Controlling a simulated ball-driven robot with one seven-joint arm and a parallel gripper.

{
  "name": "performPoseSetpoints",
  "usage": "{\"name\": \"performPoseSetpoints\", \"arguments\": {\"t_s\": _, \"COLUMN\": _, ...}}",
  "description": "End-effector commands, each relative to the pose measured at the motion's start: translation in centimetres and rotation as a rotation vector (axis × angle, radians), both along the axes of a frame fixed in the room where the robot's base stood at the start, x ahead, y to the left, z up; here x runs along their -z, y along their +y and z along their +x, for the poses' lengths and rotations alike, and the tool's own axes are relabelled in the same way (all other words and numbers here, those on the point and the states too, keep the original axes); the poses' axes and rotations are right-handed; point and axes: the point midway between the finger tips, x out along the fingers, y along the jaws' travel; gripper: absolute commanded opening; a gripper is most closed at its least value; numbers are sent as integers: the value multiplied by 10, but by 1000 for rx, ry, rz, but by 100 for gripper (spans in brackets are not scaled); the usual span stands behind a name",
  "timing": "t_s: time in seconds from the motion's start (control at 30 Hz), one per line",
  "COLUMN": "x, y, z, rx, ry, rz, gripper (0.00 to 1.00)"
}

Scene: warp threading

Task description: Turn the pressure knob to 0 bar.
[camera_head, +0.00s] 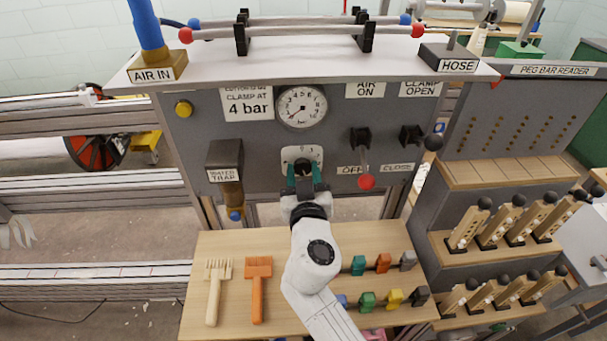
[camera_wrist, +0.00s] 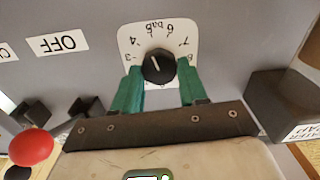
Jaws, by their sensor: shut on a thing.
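The pressure knob is a black round knob (camera_head: 303,164) on a white dial plate (camera_head: 289,154) on the grey panel. In the wrist view the knob (camera_wrist: 158,67) shows a short white pointer line, and the dial plate (camera_wrist: 181,29) carries numbers that appear upside down. I cannot tell the exact setting. My gripper (camera_head: 304,174) reaches up to it. Its green fingers (camera_wrist: 159,75) are shut on the knob, one on each side. A round pressure gauge (camera_head: 302,106) sits above the knob, its needle toward the lower left; the reading is too small to tell.
A sign (camera_head: 247,104) reads 4 bar. The water trap (camera_head: 225,160) is left of the knob. Right of it are a red-tipped lever (camera_head: 366,181) and a black-tipped clamp lever (camera_head: 432,143). Combs and coloured parts lie on the wooden bench (camera_head: 225,246) below.

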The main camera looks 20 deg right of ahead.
Motion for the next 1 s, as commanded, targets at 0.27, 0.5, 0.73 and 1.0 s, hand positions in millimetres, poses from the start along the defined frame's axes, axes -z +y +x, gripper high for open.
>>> {"name": "performPoseSetpoints", "arguments": {"t_s": 0.27, "x": 2, "y": 1, "z": 0, "rx": 0, "ry": 66, "rz": -204, "gripper": 12}}
{"name": "performPoseSetpoints", "arguments": {"t_s": 0.5, "x": 2, "y": 2, "z": 1, "rx": -1, "ry": 137, "rz": -421, "gripper": 12}}
{"name": "performPoseSetpoints", "arguments": {"t_s": 0.73, "x": 2, "y": 2, "z": 1, "rx": -1, "ry": 205, "rz": -629, "gripper": 12}}
{"name": "performPoseSetpoints", "arguments": {"t_s": 1.0, "x": 2, "y": 3, "z": 1, "rx": -2, "ry": 285, "rz": -874, "gripper": 12}}
